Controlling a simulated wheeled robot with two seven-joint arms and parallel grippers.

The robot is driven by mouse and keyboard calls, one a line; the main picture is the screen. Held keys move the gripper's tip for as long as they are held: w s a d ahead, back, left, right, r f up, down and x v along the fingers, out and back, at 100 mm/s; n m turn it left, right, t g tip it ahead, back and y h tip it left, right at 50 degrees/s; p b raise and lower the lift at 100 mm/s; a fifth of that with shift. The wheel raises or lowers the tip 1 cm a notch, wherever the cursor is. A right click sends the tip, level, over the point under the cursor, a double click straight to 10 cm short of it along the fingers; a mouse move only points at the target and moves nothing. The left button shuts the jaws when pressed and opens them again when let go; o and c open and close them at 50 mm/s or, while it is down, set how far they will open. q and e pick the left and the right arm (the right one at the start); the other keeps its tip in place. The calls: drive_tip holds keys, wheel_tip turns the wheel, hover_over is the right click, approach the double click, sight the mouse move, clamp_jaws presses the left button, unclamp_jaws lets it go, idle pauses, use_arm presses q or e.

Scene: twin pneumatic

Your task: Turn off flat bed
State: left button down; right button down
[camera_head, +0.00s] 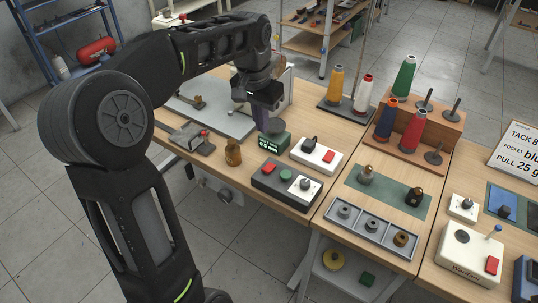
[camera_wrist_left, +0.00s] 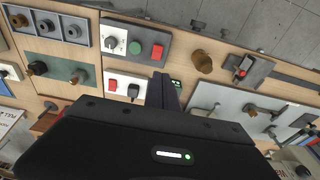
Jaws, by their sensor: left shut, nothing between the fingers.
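No label for a flat bed is readable, so I cannot tell which control belongs to it. A dark control box (camera_head: 262,179) at the front table edge carries a red button (camera_head: 270,166), a green button (camera_head: 286,175) and a white knob panel (camera_head: 305,185). Behind it is a white box (camera_head: 316,155) with a black switch (camera_head: 310,144) and a red rocker (camera_head: 328,156). A small green display box (camera_head: 272,144) stands beside them. My left gripper (camera_head: 264,118) is shut and empty above the table behind the display; its fingers also show in the wrist view (camera_wrist_left: 163,92). My right gripper is not in view.
A grey plate (camera_head: 225,121) lies left of my gripper. A brown pot (camera_head: 233,152) stands near the front edge. Thread cones, including a yellow one (camera_head: 335,86), stand behind to the right. A grey tray (camera_head: 360,222) and a cream box (camera_head: 466,258) are further right.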

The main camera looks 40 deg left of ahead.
use_arm(q)
hover_over(263, 168)
drive_tip(key=f, duration=1)
drive_tip(key=shift+w+p, duration=0.35)
drive_tip(key=shift+w, duration=0.05)
drive_tip(key=shift+s+f, duration=0.35)
drive_tip(key=shift+f, duration=0.55)
drive_tip(key=shift+s+f, duration=0.3)
drive_tip(key=shift+f, duration=0.6)
